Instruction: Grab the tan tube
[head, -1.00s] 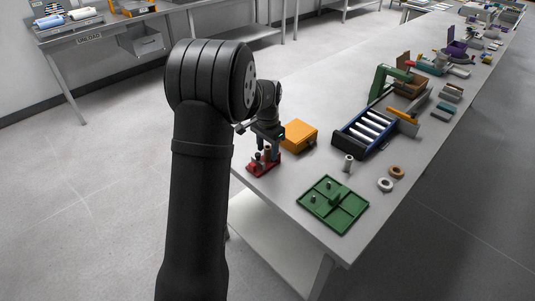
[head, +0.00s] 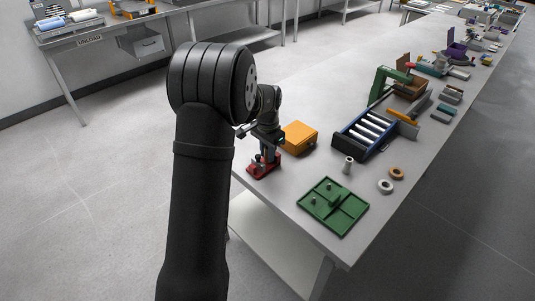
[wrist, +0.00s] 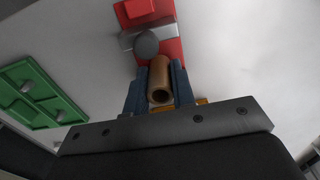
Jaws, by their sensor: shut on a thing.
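The tan tube (wrist: 160,81) is between the two blue fingers of my gripper (wrist: 159,88) in the wrist view, its open end facing the camera. The fingers are shut on its sides. A red fixture (wrist: 149,30) with a grey round part is just beyond the tube. In the head view my gripper (head: 268,153) is low over the red fixture (head: 262,170) at the table's near left edge. The tube is mostly hidden there, and I cannot tell whether it still touches the fixture.
An orange box (head: 299,136) stands close behind my gripper. A green divided tray (head: 347,217) lies to the right. A small grey tube (head: 347,165), a white ring (head: 385,187), a tan ring (head: 397,174) and a blue roller rack (head: 349,146) are farther right.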

